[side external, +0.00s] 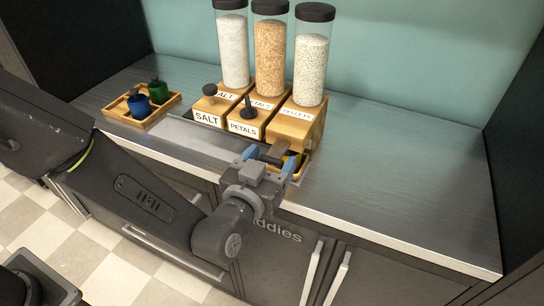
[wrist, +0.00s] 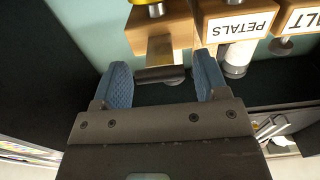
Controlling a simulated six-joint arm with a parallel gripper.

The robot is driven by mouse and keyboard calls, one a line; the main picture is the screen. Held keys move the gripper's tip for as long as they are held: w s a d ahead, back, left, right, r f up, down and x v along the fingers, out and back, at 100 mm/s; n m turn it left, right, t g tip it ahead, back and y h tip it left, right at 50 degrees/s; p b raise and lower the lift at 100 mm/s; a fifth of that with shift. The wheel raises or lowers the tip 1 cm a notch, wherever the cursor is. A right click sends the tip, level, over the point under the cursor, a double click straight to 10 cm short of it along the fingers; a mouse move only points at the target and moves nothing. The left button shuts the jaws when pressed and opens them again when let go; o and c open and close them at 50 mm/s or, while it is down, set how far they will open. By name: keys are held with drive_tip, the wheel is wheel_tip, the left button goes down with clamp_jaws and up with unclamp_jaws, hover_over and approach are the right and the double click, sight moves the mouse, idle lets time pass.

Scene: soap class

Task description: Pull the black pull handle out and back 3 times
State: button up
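The black pull handle (wrist: 160,75) is a short dark bar at the end of a tan slide (wrist: 160,50) that sticks out of the front of the right-hand wooden dispenser (side external: 293,128). The handle also shows in the side view (side external: 272,155), partly hidden by my gripper. My gripper (wrist: 163,82) has blue fingers set wide apart, one on each side of the handle. In the wrist view narrow gaps show between the fingers and the handle's ends. The gripper also shows at the counter's front in the side view (side external: 269,158).
Dispensers labelled SALT (side external: 207,119) and PETALS (side external: 244,128) stand to the left, with clear, filled cylinders above. A wooden tray (side external: 117,113) with a blue and a green bottle is at far left. A small wooden tray (side external: 300,170) sits below the handle. The right counter (side external: 400,170) is clear.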

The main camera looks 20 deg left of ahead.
drive_tip(key=o, duration=0.3)
drive_tip(key=shift+w, duration=0.1)
drive_tip(key=s, duration=0.7)
drive_tip(key=shift+s, duration=0.3)
idle(0.6)
